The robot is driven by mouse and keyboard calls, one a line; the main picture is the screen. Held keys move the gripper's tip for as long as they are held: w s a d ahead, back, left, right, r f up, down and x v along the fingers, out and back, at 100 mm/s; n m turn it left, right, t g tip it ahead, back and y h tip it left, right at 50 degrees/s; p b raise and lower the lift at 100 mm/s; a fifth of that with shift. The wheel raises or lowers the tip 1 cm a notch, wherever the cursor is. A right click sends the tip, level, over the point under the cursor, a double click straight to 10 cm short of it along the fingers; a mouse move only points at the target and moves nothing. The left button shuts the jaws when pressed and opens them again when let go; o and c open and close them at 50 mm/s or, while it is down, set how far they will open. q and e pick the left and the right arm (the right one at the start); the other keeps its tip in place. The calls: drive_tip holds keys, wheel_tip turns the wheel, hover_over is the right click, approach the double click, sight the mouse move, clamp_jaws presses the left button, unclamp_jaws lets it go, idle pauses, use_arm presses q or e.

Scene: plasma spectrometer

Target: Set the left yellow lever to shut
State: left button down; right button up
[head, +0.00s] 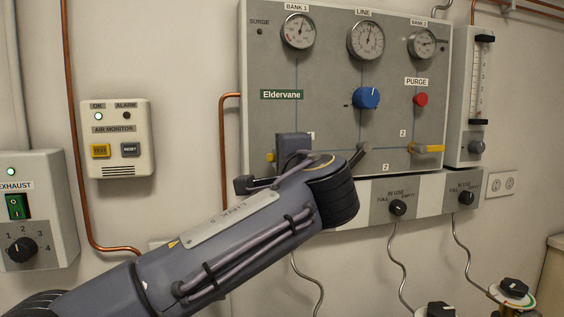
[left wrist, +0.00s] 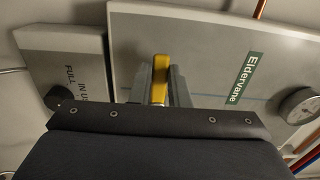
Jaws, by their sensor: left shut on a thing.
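The left yellow lever is mostly hidden behind my left gripper (head: 284,157) in the head view. Only a small yellow part (head: 270,157) shows at the gripper's left side, low on the grey gas panel (head: 335,85). In the left wrist view the yellow lever (left wrist: 160,78) stands between the two fingers of my left gripper (left wrist: 160,86), which is shut on it. The lever's pivot and its exact angle to the pipe line are hard to see. A second yellow lever (head: 428,149) lies level at the panel's lower right. My right gripper is not in view.
The panel carries a blue knob (head: 366,98), a red purge button (head: 421,99), several gauges and a short grey lever (head: 364,153) close to my left arm. A strip with black selector knobs (head: 398,207) runs below. An air monitor (head: 117,138) hangs left.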

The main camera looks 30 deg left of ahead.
use_arm(q)
drive_tip(key=shift+d+f, duration=0.15)
drive_tip(key=shift+f, duration=0.05)
drive_tip(key=c, duration=1.6)
unclamp_jaws()
drive_tip(key=shift+d, duration=0.1)
drive_tip(key=shift+o, duration=1)
drive_tip(key=shift+s+d+r, duration=0.1)
drive_tip(key=shift+s+r, duration=0.15)
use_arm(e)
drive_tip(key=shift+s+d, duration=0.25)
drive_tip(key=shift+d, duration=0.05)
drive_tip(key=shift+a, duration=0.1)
use_arm(q)
drive_tip(key=v, duration=0.8)
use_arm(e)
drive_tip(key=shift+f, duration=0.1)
